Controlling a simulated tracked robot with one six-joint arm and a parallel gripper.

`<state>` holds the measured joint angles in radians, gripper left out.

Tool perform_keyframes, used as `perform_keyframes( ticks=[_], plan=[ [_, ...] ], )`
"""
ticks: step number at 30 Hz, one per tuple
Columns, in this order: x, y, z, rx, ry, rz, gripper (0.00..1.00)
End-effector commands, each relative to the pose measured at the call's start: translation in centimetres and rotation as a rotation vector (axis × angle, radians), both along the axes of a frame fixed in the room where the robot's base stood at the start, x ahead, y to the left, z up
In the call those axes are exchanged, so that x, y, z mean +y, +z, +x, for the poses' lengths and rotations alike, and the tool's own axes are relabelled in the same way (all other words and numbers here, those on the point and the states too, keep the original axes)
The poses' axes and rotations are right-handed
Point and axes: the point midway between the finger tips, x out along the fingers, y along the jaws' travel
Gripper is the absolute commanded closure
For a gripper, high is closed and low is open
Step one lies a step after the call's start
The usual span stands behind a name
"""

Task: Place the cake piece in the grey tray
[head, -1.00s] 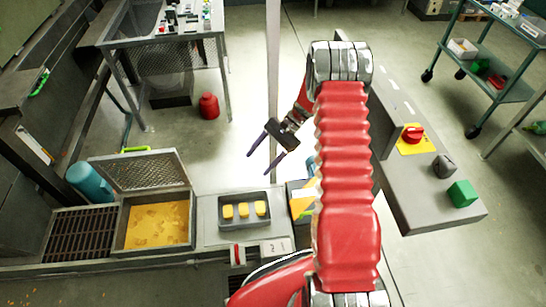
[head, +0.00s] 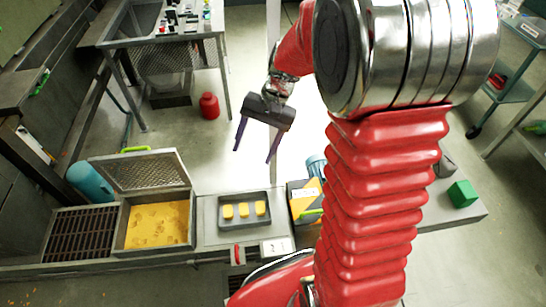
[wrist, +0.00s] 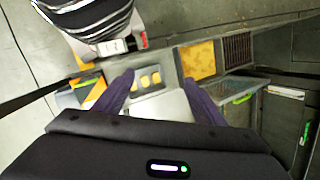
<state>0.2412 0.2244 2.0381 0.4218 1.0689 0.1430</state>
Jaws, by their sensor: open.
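The grey tray (head: 244,225) sits on the low bench and holds three yellow pieces (head: 244,209) in a row. They look like cake pieces. No separate loose cake piece is clear to me. A box (head: 128,246) of yellow crumbly material stands left of the tray with its mesh lid up. My gripper (head: 253,156) is open and empty, with its dark purple fingers pointing down. It shows above and apart from the tray in the head view. In the wrist view, the tray (wrist: 150,90) shows between and beyond the fingertips.
A yellow-striped box (head: 303,207) stands right of the tray, and a grate (head: 80,234) lies left of the crumb box. A red canister (head: 209,106) stands on the floor.

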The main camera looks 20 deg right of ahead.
Motion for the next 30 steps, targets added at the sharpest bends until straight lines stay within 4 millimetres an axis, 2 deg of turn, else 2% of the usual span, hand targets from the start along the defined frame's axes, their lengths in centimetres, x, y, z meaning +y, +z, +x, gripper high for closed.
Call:
perform_keyframes(
  ticks=[1, 6, 15, 30],
  plan=[
    [0.2, 1.1, -0.5, -0.027, 0.022, -0.02, 0.36],
    [0.7, 3.8, -2.3, -0.104, 0.094, -0.081, 0.36],
    [1.4, 7.9, -5.9, -0.242, 0.216, -0.194, 0.36],
    [1.8, 12.6, -12.0, -0.479, 0.402, -0.38, 0.36]
  ],
)
